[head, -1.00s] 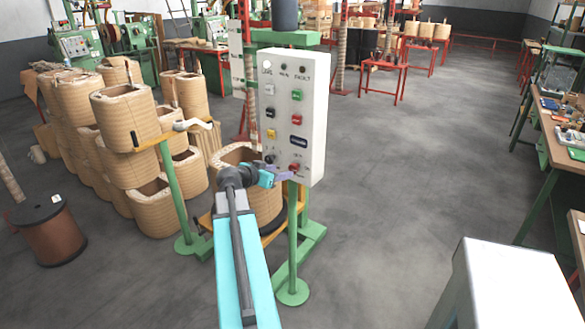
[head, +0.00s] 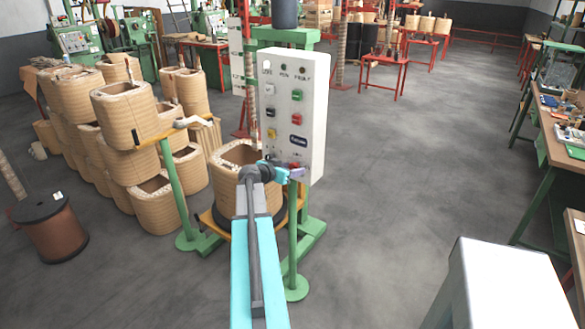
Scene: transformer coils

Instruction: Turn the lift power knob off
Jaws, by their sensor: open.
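A white control panel (head: 313,115) stands on a green post in front of me, with coloured buttons and indicator lights on its face. A lit white light sits at its top left. My gripper (head: 292,174) is at the lower part of the panel, close to its lower right corner, and is open. A red control (head: 294,165) shows just above the gripper. I cannot tell whether the fingers touch the panel or a knob.
A wound coil (head: 235,165) stands on the floor stand behind my arm. Several stacked coils (head: 125,120) fill the left. A spool (head: 50,228) stands at far left. A workbench (head: 560,150) lines the right. The floor right of the panel is clear.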

